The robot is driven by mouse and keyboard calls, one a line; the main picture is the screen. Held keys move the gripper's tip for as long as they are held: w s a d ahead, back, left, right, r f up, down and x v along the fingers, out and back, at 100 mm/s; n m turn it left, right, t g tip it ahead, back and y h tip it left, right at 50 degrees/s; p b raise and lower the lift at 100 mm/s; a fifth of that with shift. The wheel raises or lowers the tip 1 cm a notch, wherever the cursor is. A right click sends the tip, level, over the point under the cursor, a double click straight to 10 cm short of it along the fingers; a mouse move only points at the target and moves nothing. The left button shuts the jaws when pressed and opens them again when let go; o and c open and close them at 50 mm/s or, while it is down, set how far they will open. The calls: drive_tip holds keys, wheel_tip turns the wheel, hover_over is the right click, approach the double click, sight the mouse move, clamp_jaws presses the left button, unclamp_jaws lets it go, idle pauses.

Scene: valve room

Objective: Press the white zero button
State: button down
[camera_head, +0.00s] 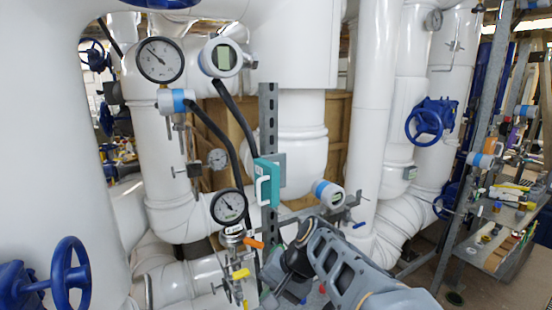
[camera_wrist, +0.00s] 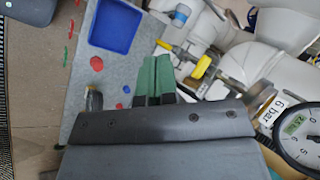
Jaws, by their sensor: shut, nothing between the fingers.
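No white zero button can be made out for certain in either view. A similar black-rimmed gauge (camera_head: 228,206) stands left of my arm in the head view. My gripper (camera_wrist: 154,62) shows in the wrist view with its two green fingers together and nothing between them. It is left of the gauge and apart from it. In the head view its fingertips are hidden behind my dark wrist.
A grey panel (camera_wrist: 85,105) with red pieces and a blue tray (camera_wrist: 116,25) lies beyond my fingers. Yellow-handled valve fittings (camera_wrist: 201,66) are close on their right. A metal post (camera_head: 268,130) carries a teal box (camera_head: 267,182). White pipes surround this area.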

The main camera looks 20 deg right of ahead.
drive_tip(key=w+d+r+m+t+y+p, duration=0.2)
drive_tip(key=w+d+r+m+t+y, duration=0.1)
drive_tip(key=r, duration=0.7)
drive_tip(key=w+d+r+m+t+y+p, duration=0.2)
drive_tip(key=w+d+r+m+t+y, duration=0.2)
drive_tip(key=w+d+r, duration=0.3)
wheel_tip(320, 180, up, 3)
drive_tip(key=shift+d+r+m+t+y, duration=0.1)
drive_tip(key=shift+d+m+t+y, duration=0.3)
drive_tip(key=shift+d, duration=0.85)
drive_tip(key=shift+w, duration=0.2)
drive_tip(key=shift+w+a+p, duration=0.2)
drive_tip(key=shift+w+p, duration=0.35)
drive_tip(key=shift+w, duration=0.85)
drive_tip(key=shift+w+a+p, duration=0.15)
drive_tip(key=shift+w+p, duration=0.35)
drive_tip(key=shift+w, duration=0.95)
drive_tip(key=shift+w+a+p, duration=0.2)
drive_tip(key=shift+w+p, duration=0.35)
drive_tip(key=shift+w, duration=0.85)
drive_tip(key=shift+w, duration=0.2)
drive_tip(key=shift+w, duration=0.25)
